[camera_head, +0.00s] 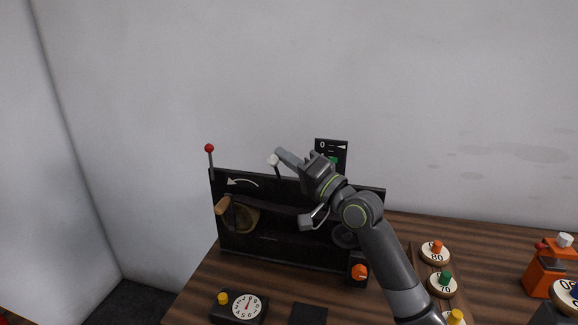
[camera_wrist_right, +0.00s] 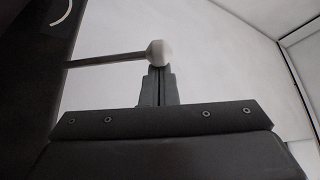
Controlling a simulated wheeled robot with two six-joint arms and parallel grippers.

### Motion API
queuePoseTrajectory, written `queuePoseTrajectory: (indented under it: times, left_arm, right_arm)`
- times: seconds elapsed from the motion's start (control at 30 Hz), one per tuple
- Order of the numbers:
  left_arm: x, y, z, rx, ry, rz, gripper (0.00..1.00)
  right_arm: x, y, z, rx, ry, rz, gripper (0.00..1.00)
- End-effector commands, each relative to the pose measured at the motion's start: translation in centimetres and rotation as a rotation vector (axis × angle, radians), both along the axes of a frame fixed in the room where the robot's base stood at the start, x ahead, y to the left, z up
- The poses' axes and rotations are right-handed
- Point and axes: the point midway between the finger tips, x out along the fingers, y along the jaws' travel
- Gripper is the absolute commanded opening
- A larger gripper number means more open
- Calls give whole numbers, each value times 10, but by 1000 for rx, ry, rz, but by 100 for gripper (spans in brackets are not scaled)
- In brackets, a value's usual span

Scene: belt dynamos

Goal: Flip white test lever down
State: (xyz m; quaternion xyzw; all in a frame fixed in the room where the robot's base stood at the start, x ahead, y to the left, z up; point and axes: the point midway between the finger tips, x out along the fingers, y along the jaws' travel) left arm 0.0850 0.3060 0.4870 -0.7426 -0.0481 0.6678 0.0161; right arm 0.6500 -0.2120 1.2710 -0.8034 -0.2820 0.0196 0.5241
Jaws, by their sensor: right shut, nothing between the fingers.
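The white test lever (camera_head: 273,160) has a white knob on a thin rod and stands up from the top edge of the black dynamo panel (camera_head: 290,256). In the right wrist view its white knob (camera_wrist_right: 159,53) sits right at the fingertips, with its rod running to the left. My right gripper (camera_head: 282,154) is shut with nothing between its fingers, its tips beside the knob. It also shows in the right wrist view (camera_wrist_right: 155,75). Whether the tips touch the knob I cannot tell. My left gripper is not in view.
A red-knobbed lever (camera_head: 209,149) stands at the panel's left end. A wooden crank handle (camera_head: 222,205) is on the panel front. A dial box (camera_head: 246,307) lies in front. Numbered discs (camera_head: 435,253) and an orange device (camera_head: 546,272) stand at the right.

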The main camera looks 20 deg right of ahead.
Motion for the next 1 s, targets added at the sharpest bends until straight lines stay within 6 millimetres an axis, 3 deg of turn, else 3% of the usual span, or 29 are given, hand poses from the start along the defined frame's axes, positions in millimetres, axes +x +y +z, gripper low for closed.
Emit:
queuePoseTrajectory:
  times: [0.03, 0.33, 0.6, 1.0]
  left_arm:
    - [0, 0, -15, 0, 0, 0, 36]
    - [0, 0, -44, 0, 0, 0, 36]
    - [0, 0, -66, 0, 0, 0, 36]
    - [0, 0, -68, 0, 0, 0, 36]
  right_arm:
    - [-3, 2, -11, -23, -36, 1, 0]
    - [-16, 11, -26, -25, -38, 1, 0]
    - [-26, 18, -43, -98, -145, 1, 0]
    - [-29, 19, -46, -98, -144, 1, 0]
